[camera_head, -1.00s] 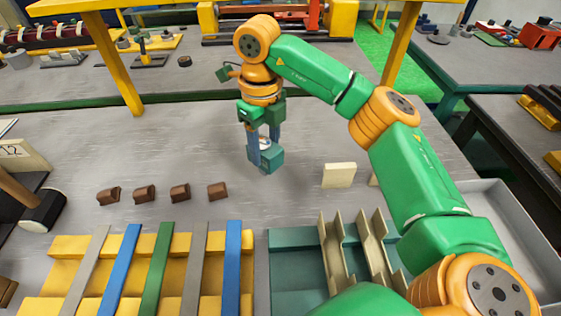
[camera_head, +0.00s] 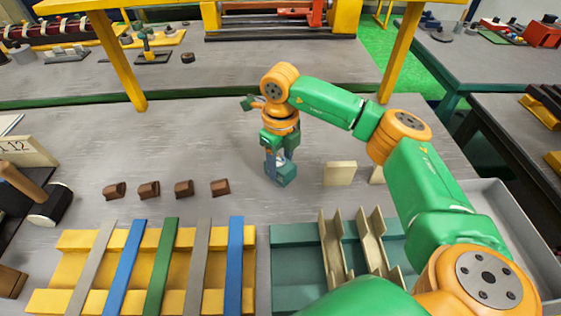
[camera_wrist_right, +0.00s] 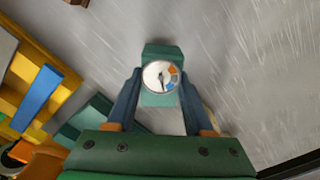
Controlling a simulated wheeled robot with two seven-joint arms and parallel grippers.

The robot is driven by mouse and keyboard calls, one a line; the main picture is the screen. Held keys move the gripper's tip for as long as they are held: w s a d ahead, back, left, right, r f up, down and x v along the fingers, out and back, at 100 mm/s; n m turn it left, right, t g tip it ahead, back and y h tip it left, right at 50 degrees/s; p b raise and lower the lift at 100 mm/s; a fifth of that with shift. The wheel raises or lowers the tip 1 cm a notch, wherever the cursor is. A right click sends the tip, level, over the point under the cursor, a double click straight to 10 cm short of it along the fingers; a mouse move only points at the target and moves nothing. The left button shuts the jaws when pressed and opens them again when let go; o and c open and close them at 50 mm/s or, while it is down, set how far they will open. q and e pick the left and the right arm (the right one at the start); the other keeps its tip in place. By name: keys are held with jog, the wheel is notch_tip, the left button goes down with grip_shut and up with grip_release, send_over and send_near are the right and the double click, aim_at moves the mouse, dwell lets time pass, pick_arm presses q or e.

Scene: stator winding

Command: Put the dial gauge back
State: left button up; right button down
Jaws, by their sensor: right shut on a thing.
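The dial gauge has a round white face with orange and blue marks (camera_wrist_right: 160,77) and shows between my fingers in the right wrist view. A teal block (camera_wrist_right: 161,50), which also shows in the head view (camera_head: 286,176), is directly at the gauge. I cannot tell whether it is the gauge's body or a separate stand. My right gripper (camera_head: 277,164) points down and is shut on the dial gauge, low over the grey table behind the teal tray. In the right wrist view its two dark fingers (camera_wrist_right: 157,88) flank the dial. My left gripper is not in view.
Several small brown blocks (camera_head: 184,188) lie in a row to the left. A cream plate (camera_head: 339,173) stands to the right. In front are a yellow rack (camera_head: 78,240) with coloured strips and a teal tray (camera_head: 290,238) with beige channels. The table behind the gripper is clear.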

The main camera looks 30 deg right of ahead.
aim_at(280, 163)
jog(key=shift+c, duration=1.4)
grip_release()
jog(key=shift+r+p, duration=0.3)
jog(key=shift+p, duration=0.05)
notch_tip(280, 163, up, 8)
jog(key=shift+b, duration=0.7)
notch_tip(280, 163, up, 5)
jog(key=shift+f+p, duration=0.2)
jog(key=shift+p, duration=0.35)
